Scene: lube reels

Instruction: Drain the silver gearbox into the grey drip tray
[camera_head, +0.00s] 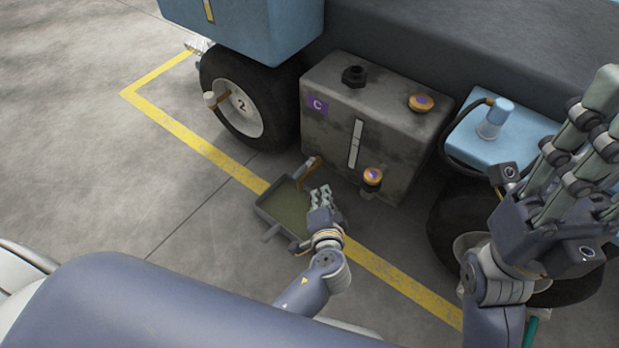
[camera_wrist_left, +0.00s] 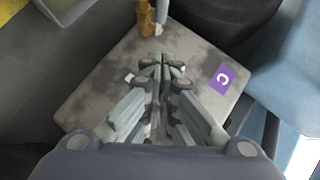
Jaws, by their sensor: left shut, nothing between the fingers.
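The silver gearbox (camera_head: 335,135) is a stained grey box with a purple C label, low between the wheels. It also shows in the left wrist view (camera_wrist_left: 105,88), behind my fingers. A brass-coloured tap (camera_head: 312,170) is at its lower left edge, also in the left wrist view (camera_wrist_left: 146,18). The grey drip tray (camera_head: 270,224) is on the floor below the tap; I cannot tell whether its greenish inside is liquid. My left gripper (camera_head: 321,192) is shut and empty, over the tray's right side near the tap. My right gripper (camera_head: 608,110) is raised at right, its fingertips partly cut off.
The gearbox has a black plug (camera_head: 354,76) and an orange-purple cap (camera_head: 421,102) on top, and a similar cap (camera_head: 373,176) low on its front. A wheel (camera_head: 243,106) stands left. A blue box (camera_head: 492,135) stands right. Floor left of the yellow line is clear.

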